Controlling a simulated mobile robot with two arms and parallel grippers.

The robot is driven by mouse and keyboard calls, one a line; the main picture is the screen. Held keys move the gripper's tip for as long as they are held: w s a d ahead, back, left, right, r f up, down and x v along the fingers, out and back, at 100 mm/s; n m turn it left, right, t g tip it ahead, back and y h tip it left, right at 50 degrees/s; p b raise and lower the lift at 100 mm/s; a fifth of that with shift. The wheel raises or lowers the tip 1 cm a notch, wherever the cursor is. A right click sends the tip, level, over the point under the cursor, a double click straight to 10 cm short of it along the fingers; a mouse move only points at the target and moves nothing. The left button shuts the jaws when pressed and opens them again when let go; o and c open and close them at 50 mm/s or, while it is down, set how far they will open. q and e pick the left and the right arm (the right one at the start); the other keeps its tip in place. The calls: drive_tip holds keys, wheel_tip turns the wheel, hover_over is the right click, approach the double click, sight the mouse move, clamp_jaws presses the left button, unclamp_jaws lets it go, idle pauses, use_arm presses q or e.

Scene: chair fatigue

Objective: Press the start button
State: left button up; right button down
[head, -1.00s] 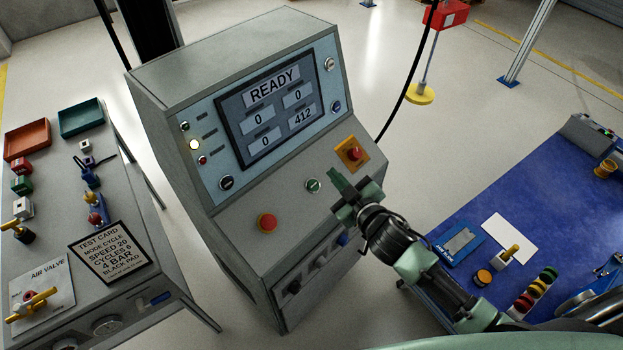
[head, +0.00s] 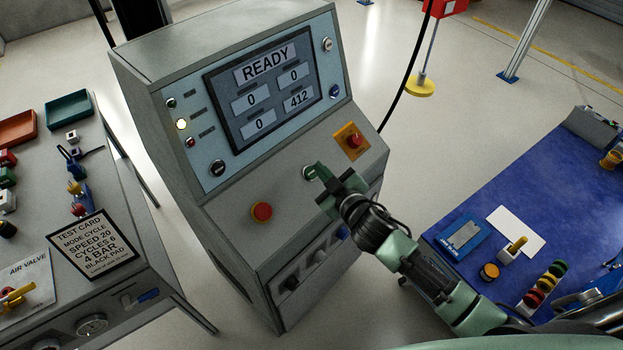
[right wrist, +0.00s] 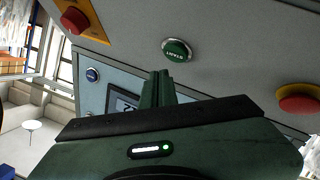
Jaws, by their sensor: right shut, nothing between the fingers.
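The start button is a round green button (head: 309,172) on the sloped front panel of the grey console (head: 215,235). In the right wrist view the green button (right wrist: 177,50) shows clearly, with white lettering upside down. My right gripper (head: 320,170) is shut and empty, its green fingers pointing at the panel beside the button. In the head view its fingertips partly overlap the button. In the right wrist view the fingertips (right wrist: 161,74) appear just short of the button; contact cannot be told. The console screen (head: 265,88) reads READY. My left gripper is not in view.
A red mushroom button (head: 261,212) is left of the green button. Another red button on a yellow plate (head: 349,141) is to its upper right. A blue-topped bench (head: 540,195) stands right, a grey side table (head: 120,215) with a test card (head: 92,245) left.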

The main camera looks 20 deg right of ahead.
drive_tip(key=shift+w+a+f, duration=0.2)
drive_tip(key=shift+w+f, duration=0.05)
drive_tip(key=shift+f, duration=0.25)
drive_tip(key=shift+f, duration=0.1)
idle(1.6)
drive_tip(key=shift+w+a+f+b, duration=0.1)
drive_tip(key=shift+w+f+b, duration=0.15)
drive_tip(key=shift+b, duration=0.2)
drive_tip(key=shift+w+a+f, duration=0.1)
drive_tip(key=shift+f, duration=0.2)
idle(0.6)
idle(0.4)
drive_tip(key=shift+s+d+r+p, duration=0.25)
drive_tip(key=shift+s+r+p, duration=0.15)
drive_tip(key=shift+r+p, duration=0.2)
drive_tip(key=shift+r, duration=0.1)
